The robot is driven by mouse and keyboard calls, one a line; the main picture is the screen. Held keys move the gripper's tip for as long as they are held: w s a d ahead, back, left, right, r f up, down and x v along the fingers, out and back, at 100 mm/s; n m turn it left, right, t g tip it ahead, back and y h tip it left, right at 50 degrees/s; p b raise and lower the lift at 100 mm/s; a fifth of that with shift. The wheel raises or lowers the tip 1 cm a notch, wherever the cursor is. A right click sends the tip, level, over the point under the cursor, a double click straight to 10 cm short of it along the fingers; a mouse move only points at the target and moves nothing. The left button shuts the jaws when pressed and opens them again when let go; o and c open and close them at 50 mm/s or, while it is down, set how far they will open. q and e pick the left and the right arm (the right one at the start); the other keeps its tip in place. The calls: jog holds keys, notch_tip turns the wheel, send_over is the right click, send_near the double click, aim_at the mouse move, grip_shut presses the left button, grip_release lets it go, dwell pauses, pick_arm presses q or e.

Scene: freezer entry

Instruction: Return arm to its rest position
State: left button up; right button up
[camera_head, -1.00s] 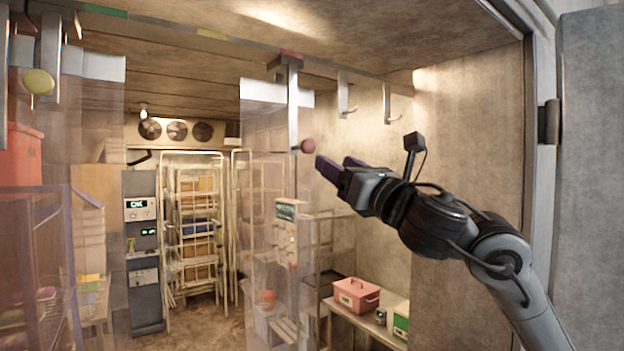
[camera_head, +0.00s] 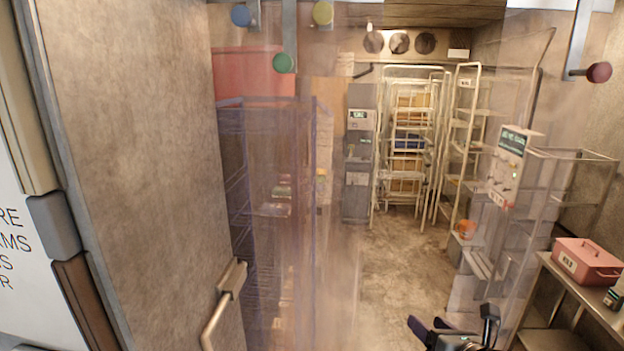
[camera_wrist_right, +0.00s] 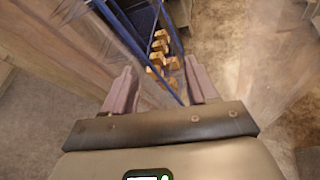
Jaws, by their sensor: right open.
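My right gripper (camera_head: 428,326) is low at the bottom edge of the head view, with only its fingers and part of the wrist showing. In the right wrist view its two fingers (camera_wrist_right: 160,88) stand well apart with nothing held between them. Beyond the fingers in that view is a blue rack (camera_wrist_right: 140,22) with several small tan items. My left gripper is in neither current view.
Clear plastic strips (camera_head: 320,230) hang across the freezer entry. A freezer door (camera_head: 140,150) with a handle (camera_head: 222,305) stands at the left. A shelf table (camera_head: 590,298) with a pink box (camera_head: 588,262) is at the right. The floor (camera_head: 400,270) between is open.

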jog(key=s+a+f+m+g+p, duration=0.25)
jog(key=s+a+f+m, duration=0.3)
jog(key=s+f, duration=0.45)
jog(key=s+a+f+m+g+p, duration=0.1)
jog(key=s+a+f+m+g, duration=0.25)
jog(key=s+f+m, duration=0.45)
jog(key=s+d+f+m+g+h, duration=0.1)
jog(key=s+d+m+g, duration=0.1)
jog(key=s+m, duration=0.7)
jog(key=s+d+f+m+g+h+p, duration=0.1)
jog(key=s+d+m, duration=0.3)
jog(key=s+m, duration=0.5)
jog(key=shift+m+g+h, duration=0.4)
jog(key=shift+m+g, duration=0.2)
jog(key=shift+m, duration=0.25)
jog(key=shift+f, duration=0.1)
